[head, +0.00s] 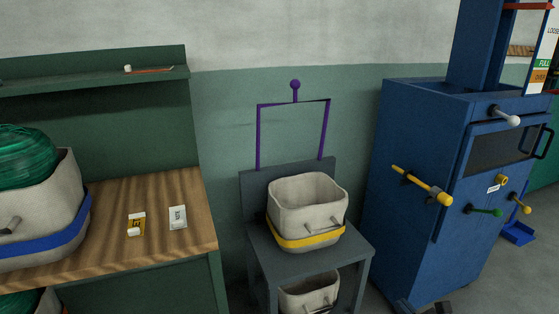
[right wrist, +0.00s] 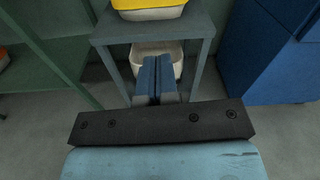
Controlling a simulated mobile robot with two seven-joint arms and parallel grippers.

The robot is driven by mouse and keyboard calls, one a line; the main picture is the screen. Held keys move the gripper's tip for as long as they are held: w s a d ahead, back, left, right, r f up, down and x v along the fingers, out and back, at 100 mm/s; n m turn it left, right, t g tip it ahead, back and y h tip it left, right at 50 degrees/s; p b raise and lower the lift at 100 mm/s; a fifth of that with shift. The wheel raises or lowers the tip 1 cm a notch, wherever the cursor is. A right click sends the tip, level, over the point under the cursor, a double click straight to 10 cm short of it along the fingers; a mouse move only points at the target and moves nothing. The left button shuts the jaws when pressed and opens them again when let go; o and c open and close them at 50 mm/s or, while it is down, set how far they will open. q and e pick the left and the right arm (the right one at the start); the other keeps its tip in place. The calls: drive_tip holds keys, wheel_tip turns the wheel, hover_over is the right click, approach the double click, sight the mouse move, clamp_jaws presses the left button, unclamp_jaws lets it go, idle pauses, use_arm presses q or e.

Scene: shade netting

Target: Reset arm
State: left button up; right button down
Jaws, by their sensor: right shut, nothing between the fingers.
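My right gripper (right wrist: 157,62) shows in the right wrist view. Its two blue-grey fingers are together, shut with nothing between them. They point toward the grey stand (right wrist: 199,30), in front of its lower opening. A pale bin (right wrist: 172,49) on the stand's lower level is partly hidden behind the fingers. In the head view I cannot clearly make out either gripper. My left gripper is in neither view.
A fabric bin with a yellow band (head: 306,205) sits on the grey stand (head: 258,256). A wooden-topped bench (head: 180,205) stands left, bearing a blue-banded bin (head: 60,192) with green netting (head: 27,155). A blue cabinet (head: 402,150) with protruding handles stands right.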

drive_tip(key=s+a+r+m+g+y, duration=0.1)
drive_tip(key=s+a+m+g, duration=0.25)
drive_tip(key=s+m, duration=1)
drive_tip(key=s+a+r+m+g, duration=0.15)
drive_tip(key=s+a+m, duration=0.55)
drive_tip(key=m, duration=1.2)
drive_tip(key=a+r+m+t+h, duration=0.1)
drive_tip(key=a+r+m+t, duration=0.25)
drive_tip(key=a+m, duration=0.2)
use_arm(q)
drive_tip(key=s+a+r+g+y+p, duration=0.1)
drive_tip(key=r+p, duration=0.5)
drive_tip(key=p, duration=1)
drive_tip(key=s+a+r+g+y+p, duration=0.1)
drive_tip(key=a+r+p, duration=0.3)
drive_tip(key=p, duration=1.2)
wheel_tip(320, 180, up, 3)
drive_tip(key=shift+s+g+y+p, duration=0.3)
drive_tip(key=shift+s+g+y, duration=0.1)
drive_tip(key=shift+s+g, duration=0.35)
use_arm(e)
drive_tip(key=s+d+r+g+h, duration=0.1)
drive_tip(key=d+r+g, duration=0.1)
drive_tip(key=r, duration=0.4)
drive_tip(key=s+d+r+g+h, duration=0.1)
drive_tip(key=s+d+r+g, duration=0.1)
drive_tip(key=r, duration=0.5)
drive_tip(key=shift+d+h, duration=0.3)
drive_tip(key=shift+d, duration=0.6)
